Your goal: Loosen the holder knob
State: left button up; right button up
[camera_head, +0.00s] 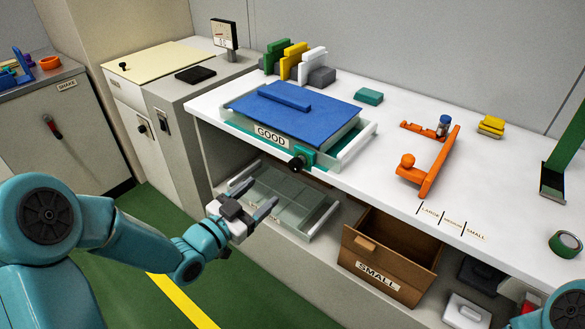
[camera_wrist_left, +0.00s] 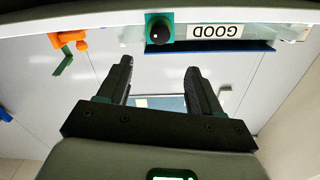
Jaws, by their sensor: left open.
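A round black knob (camera_head: 297,163) sits on a teal block (camera_head: 306,154) at the table's front edge, by the GOOD label. The knob also shows in the left wrist view (camera_wrist_left: 160,28), above the gap between the fingers. My left gripper (camera_head: 262,196) is open and empty, below and left of the knob and apart from it. Its fingers (camera_wrist_left: 160,68) point toward the table edge. An orange holder (camera_head: 440,165) with a round orange knob (camera_head: 407,160) stands further right on the table. My right gripper is not in view.
A glass-sided tray with a blue lid (camera_head: 290,115) is behind the black knob. Another clear tray (camera_head: 285,195) sits on the shelf below, close to my left gripper. The white tabletop near the size marks is clear.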

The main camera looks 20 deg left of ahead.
aim_at(293, 167)
pick_arm(q)
jog(key=x, duration=1.2)
jog(key=shift+w+d+f+p, duration=0.1)
jog(key=shift+w+f+p, duration=0.05)
jog(key=shift+w+p, duration=0.15)
jog(key=c, duration=1.1)
